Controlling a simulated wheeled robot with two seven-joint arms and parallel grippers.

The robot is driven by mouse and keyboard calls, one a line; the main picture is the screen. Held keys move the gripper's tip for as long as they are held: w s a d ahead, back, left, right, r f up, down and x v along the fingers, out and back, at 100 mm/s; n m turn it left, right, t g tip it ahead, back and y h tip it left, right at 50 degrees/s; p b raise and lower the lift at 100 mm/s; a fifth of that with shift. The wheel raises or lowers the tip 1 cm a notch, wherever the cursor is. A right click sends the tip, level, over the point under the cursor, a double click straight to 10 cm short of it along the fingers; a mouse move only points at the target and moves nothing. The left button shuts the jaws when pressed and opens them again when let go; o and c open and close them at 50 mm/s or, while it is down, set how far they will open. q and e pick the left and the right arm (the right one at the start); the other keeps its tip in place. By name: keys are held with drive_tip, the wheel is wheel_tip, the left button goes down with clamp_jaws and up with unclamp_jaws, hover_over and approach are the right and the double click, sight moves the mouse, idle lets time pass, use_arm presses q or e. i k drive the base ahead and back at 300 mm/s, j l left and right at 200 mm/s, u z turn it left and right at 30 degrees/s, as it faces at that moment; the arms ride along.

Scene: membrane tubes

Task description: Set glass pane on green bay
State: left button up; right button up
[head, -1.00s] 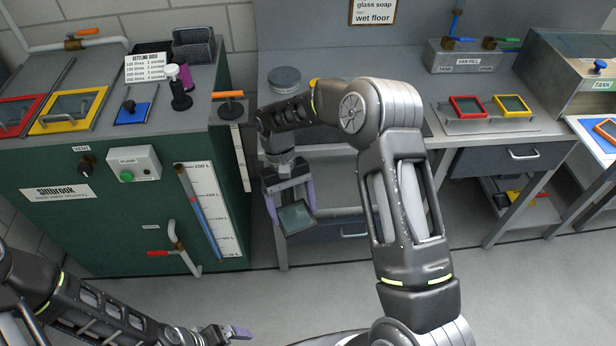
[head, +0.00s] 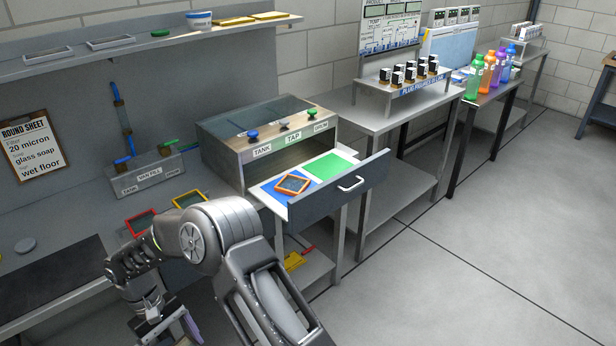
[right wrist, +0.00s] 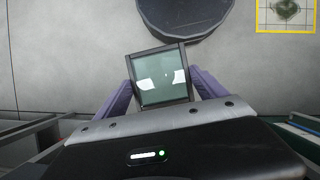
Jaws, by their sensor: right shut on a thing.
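The glass pane (right wrist: 160,77) has a dark frame and pale green glass. In the right wrist view it sits between the purple fingers of my right gripper (right wrist: 158,88), which is shut on it. In the head view my right gripper (head: 178,330) is at the bottom left, partly cut off, and the pane is hard to make out. The green bay (head: 331,166) is a bare green patch in the open drawer (head: 340,188), well up and right of my gripper. A blue bay (head: 272,193) beside it bears an orange-framed pane (head: 292,183). My left gripper is out of view.
A cabinet (head: 262,140) with coloured knobs stands behind the drawer. Red-framed (head: 140,222) and yellow-framed (head: 188,199) panes lie on the bench, near my right arm. A shelf (head: 150,45) overhangs the bench. The floor at right is clear.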

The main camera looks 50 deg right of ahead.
sight(332, 167)
drive_tip(key=k+l, duration=0.15)
drive_tip(key=l, duration=0.3)
drive_tip(key=k+l+z, duration=0.15)
drive_tip(key=l, duration=0.35)
drive_tip(key=k+l, duration=0.1)
drive_tip(key=l, duration=0.35)
drive_tip(key=k+l+z, duration=0.1)
drive_tip(key=l, duration=0.4)
drive_tip(key=k+l+z, duration=0.1)
drive_tip(key=l, duration=0.4)
